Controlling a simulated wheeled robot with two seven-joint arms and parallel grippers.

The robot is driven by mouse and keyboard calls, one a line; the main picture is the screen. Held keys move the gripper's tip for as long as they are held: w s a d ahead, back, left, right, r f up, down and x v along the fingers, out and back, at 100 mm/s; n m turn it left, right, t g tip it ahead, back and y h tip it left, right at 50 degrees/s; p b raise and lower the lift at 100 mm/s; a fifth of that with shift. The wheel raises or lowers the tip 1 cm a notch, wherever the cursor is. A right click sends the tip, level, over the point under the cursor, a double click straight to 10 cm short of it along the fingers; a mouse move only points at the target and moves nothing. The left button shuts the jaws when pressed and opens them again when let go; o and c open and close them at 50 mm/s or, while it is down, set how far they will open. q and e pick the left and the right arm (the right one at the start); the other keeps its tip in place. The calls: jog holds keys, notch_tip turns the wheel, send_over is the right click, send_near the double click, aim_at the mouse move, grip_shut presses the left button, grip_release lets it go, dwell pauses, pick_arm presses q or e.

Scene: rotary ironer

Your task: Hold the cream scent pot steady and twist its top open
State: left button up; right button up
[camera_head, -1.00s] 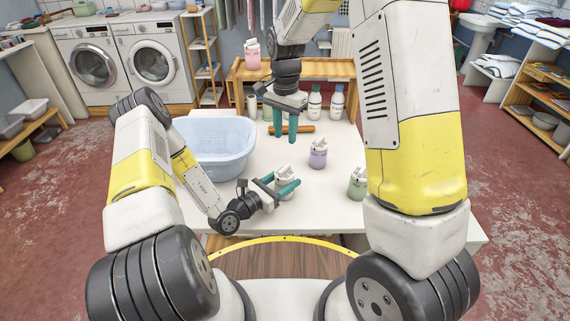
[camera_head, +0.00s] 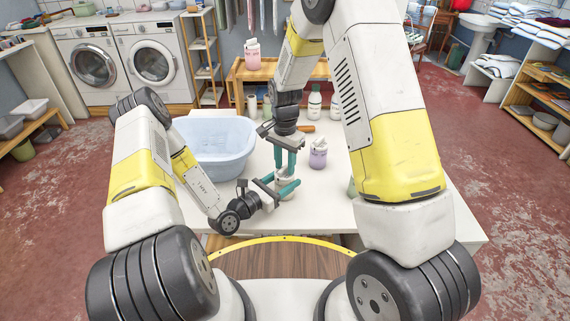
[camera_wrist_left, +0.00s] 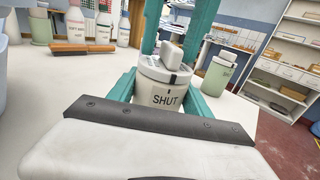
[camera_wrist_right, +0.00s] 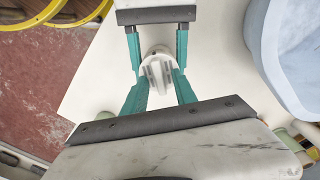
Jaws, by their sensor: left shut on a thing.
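The cream scent pot (camera_wrist_left: 165,98) stands upright on the white table, with "SHUT" on its front and a dark mark on its top's rim near a tick above that word. Its pale top (camera_wrist_right: 157,68) has a raised grip ridge (camera_wrist_left: 172,53). My left gripper (camera_head: 284,190) is shut around the pot's body, with a teal finger on each side in the left wrist view. My right gripper (camera_head: 288,147) points down from above. Its fingers (camera_wrist_right: 159,82) are open on either side of the ridge, with gaps visible. In the head view the grippers partly hide the pot.
A lavender pot (camera_head: 318,154) stands close to the right. A green pot (camera_wrist_left: 217,76) stands farther right, mostly hidden by my right arm in the head view. A pale blue basin (camera_head: 213,148) is at the left. White bottles (camera_head: 315,106) and a wooden-handled thing (camera_wrist_left: 82,48) lie beyond.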

grip_shut()
jog(key=shift+n, duration=0.4)
jog(key=n, duration=0.2)
jog(key=shift+n, duration=0.4)
jog(key=n, duration=0.3)
jog(key=shift+a+n, duration=0.1)
jog(key=shift+n, duration=0.3)
jog(key=n, duration=0.6)
jog(key=shift+a+n, duration=0.1)
jog(key=shift+n, duration=0.3)
